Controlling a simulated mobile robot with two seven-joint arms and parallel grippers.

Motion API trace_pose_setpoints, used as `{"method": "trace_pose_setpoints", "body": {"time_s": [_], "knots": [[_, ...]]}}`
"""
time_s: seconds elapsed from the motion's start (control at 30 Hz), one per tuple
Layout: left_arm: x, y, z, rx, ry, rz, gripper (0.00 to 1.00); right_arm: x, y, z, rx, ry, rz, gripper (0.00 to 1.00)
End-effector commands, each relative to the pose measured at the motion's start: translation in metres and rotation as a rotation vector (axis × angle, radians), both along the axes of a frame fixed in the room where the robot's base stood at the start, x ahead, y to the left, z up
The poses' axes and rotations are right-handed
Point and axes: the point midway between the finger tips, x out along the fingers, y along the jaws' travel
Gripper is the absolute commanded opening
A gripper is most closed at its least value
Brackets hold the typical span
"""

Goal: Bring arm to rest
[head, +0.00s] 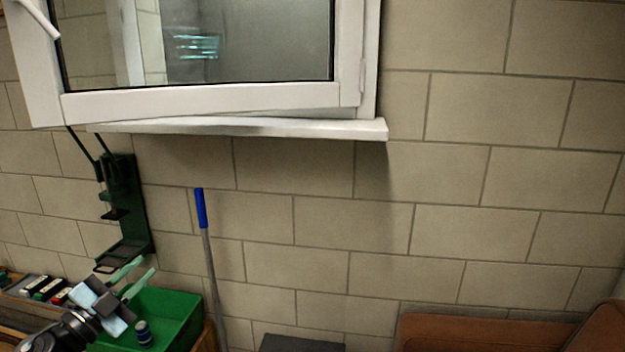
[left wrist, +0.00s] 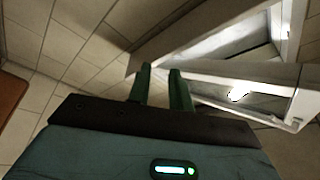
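My left gripper (head: 147,264) is at the lower left of the head view, in front of a green crate. Its two pale green fingers point up and right and stand apart with nothing between them. In the left wrist view the same fingers (left wrist: 160,70) show dark green with a clear gap, against the wall and the window frame. My right gripper is in neither view.
The green crate (head: 184,308) has a small dark blue can (head: 143,333) inside. A dark green bracket (head: 128,205) hangs on the wall. A blue-handled pole (head: 201,210) leans below the window (head: 200,104). Brown upholstery (head: 480,333) stands at the lower right.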

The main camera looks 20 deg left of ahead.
Motion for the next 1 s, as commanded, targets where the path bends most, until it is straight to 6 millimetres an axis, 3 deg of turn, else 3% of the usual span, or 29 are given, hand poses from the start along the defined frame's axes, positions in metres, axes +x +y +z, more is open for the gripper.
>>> {"method": "trace_pose_setpoints", "body": {"time_s": [0.03,0.2,0.37,0.5,0.63,0.8,1.0], "knots": [[-0.01,-0.012,-0.029,-0.068,0.053,0.011,0.21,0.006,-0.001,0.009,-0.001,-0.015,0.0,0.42],[-0.052,-0.049,-0.125,-0.258,0.246,0.075,0.21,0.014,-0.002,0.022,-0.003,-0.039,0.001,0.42],[-0.108,-0.091,-0.203,-0.415,0.451,0.141,0.21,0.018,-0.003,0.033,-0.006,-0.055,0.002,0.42],[-0.167,-0.133,-0.258,-0.534,0.643,0.194,0.21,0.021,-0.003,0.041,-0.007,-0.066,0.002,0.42],[-0.226,-0.179,-0.296,-0.635,0.823,0.231,0.21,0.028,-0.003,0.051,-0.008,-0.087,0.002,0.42],[-0.292,-0.232,-0.323,-0.739,1.02,0.252,0.21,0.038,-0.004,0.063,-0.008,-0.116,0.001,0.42],[-0.33,-0.265,-0.333,-0.795,1.134,0.255,0.21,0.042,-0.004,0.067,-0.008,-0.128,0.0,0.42]]}}
